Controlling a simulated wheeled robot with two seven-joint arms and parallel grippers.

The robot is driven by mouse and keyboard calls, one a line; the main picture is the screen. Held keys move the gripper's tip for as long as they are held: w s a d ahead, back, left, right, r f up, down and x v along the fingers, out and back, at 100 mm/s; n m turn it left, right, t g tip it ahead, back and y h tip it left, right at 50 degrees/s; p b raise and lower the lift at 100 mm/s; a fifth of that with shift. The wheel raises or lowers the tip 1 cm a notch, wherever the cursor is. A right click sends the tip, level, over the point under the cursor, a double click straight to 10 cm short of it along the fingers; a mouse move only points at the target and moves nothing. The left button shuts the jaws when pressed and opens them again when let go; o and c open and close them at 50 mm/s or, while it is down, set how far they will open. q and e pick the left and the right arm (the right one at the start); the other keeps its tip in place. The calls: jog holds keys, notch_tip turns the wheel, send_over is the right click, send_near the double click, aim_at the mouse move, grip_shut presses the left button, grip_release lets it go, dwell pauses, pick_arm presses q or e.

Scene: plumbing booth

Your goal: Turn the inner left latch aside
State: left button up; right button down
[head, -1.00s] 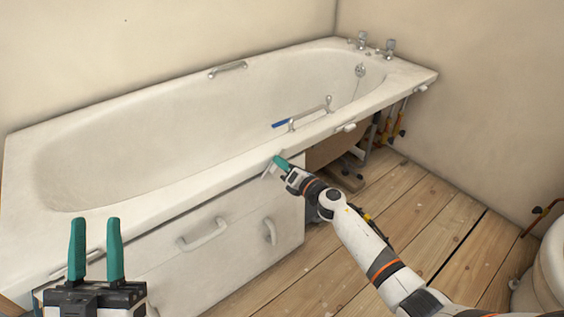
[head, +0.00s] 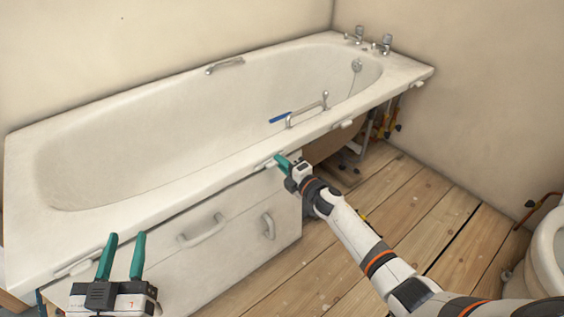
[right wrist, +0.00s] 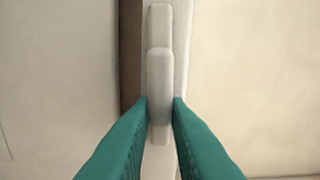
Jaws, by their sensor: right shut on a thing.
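The inner left latch is a small white bar under the tub's front rim, at the top right part of the white panel (head: 150,268). In the head view the latch (head: 269,164) lies about along the rim, partly hidden by my right gripper (head: 280,161). In the right wrist view the latch (right wrist: 160,75) stands lengthwise between the teal fingers of my right gripper (right wrist: 160,103), which is shut on its near part. My left gripper (head: 124,258) is open and empty, in front of the panel's left part.
The white bathtub (head: 140,150) fills the wall side. Another latch (head: 346,124) sits further right under the rim, over an open gap with pipes (head: 385,120). The panel has handles (head: 203,232).

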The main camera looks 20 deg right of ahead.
pick_arm(q)
jog(key=shift+f, duration=0.25)
pick_arm(e)
jog(key=shift+f, duration=0.1)
jog(key=c, duration=1.4)
grip_release()
